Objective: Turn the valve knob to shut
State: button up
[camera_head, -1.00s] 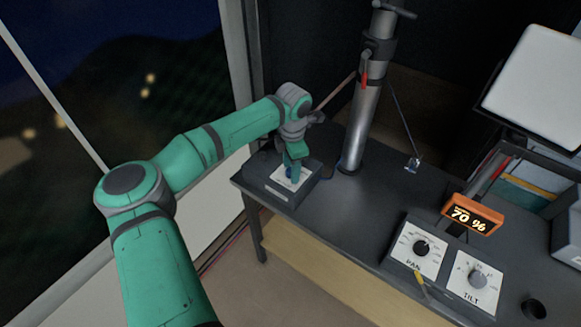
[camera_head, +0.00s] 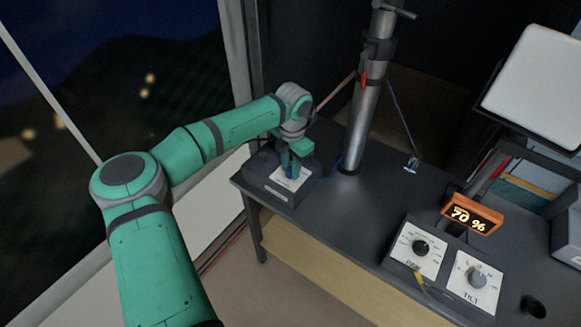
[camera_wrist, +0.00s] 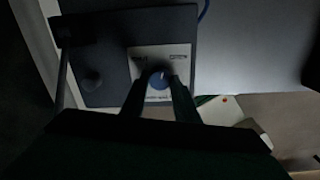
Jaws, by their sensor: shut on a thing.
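My gripper (camera_head: 290,172) points down over the box. In the wrist view its two fingers (camera_wrist: 158,86) stand on either side of the knob and are shut on it. In the head view the fingers hide most of the knob. The print on the plate is too small and dark to read.
A second dark round knob (camera_wrist: 91,82) is on the same box. A metal mast (camera_head: 362,120) stands behind the box to the right. A pan dial (camera_head: 420,246), a tilt dial (camera_head: 478,278) and an orange 70 % display (camera_head: 472,214) are further right. The table (camera_head: 365,215) between is clear.

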jog(key=n, duration=0.5)
jog(key=shift+n, duration=0.3)
jog(key=shift+a+n, duration=0.2)
jog(key=shift+n, duration=0.7)
jog(key=n, duration=0.4)
jog(key=shift+d+n+g, duration=0.25)
jog(key=shift+n+g, duration=0.05)
jog(key=shift+f+n, duration=0.1)
jog(key=shift+n, duration=0.6)
jog(key=o, duration=1.1)
jog(key=shift+c, duration=0.2)
